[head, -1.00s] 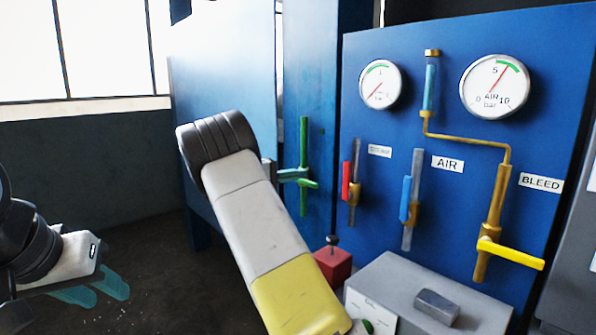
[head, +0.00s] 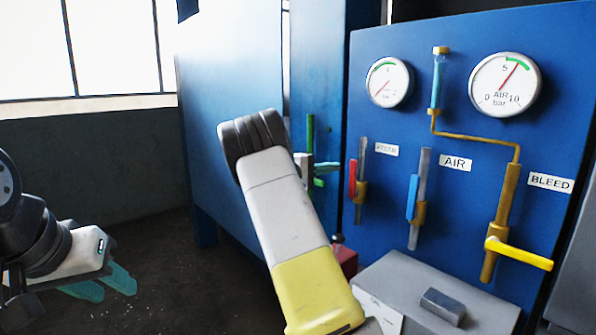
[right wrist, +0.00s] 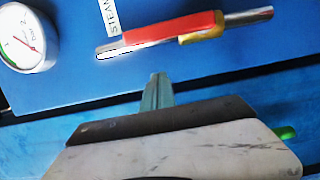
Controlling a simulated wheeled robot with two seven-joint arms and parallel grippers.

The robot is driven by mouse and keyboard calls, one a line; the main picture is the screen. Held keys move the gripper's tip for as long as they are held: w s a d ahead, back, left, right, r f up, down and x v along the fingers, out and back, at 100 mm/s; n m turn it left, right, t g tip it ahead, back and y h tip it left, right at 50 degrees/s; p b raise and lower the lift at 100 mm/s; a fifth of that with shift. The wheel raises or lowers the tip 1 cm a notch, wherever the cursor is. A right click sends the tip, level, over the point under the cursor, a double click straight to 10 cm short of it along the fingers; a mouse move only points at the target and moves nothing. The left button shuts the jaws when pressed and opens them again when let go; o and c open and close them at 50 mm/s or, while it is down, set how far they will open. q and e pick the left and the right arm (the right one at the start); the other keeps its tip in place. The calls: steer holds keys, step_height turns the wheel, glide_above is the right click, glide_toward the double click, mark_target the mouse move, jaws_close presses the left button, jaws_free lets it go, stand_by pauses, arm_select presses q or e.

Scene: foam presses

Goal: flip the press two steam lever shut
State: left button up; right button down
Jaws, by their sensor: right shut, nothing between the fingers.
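The steam lever (head: 352,179) has a red handle lying along its grey pipe, on the blue panel under the first gauge. In the right wrist view the red handle (right wrist: 170,27) runs along the pipe beside the STEAM label. My right gripper (head: 326,168) is to the left of the lever in the head view, its teal fingers partly hidden by my arm. In the right wrist view its fingertips (right wrist: 157,78) are together, empty, and point towards the lever with a visible gap. My left gripper (head: 102,285) hangs low at the left, fingers apart, empty.
The blue AIR lever (head: 412,197) and yellow BLEED lever (head: 518,254) are right of the steam lever. A green lever assembly (head: 310,130) stands behind my right gripper. A grey box (head: 385,285) and red block (head: 345,260) sit below the panel.

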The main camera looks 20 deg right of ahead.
mark_target(353, 170)
steer(key=s, duration=0.2)
steer(key=s+d, duration=0.1)
steer(key=shift+s+d, duration=0.1)
steer(key=shift+s, duration=0.25)
steer(key=shift+s+d+r+m, duration=0.15)
steer(key=shift+s+m, duration=0.2)
steer(key=shift+m, duration=0.15)
steer(key=s+m, duration=0.1)
steer(key=s+d+m+y, duration=0.1)
steer(key=shift+r+m, duration=0.2)
steer(key=shift+m, duration=0.2)
steer(key=s+d+f+m+t+y, duration=0.2)
steer(key=s+d+f+m, duration=0.1)
steer(key=s+f+m, duration=0.2)
steer(key=shift+s+f+m, duration=0.3)
steer(key=shift+s+m, duration=1)
steer(key=shift+m, duration=0.9)
steer(key=shift+s+f, duration=0.1)
steer(key=shift+f, duration=0.1)
steer(key=shift+r, duration=0.1)
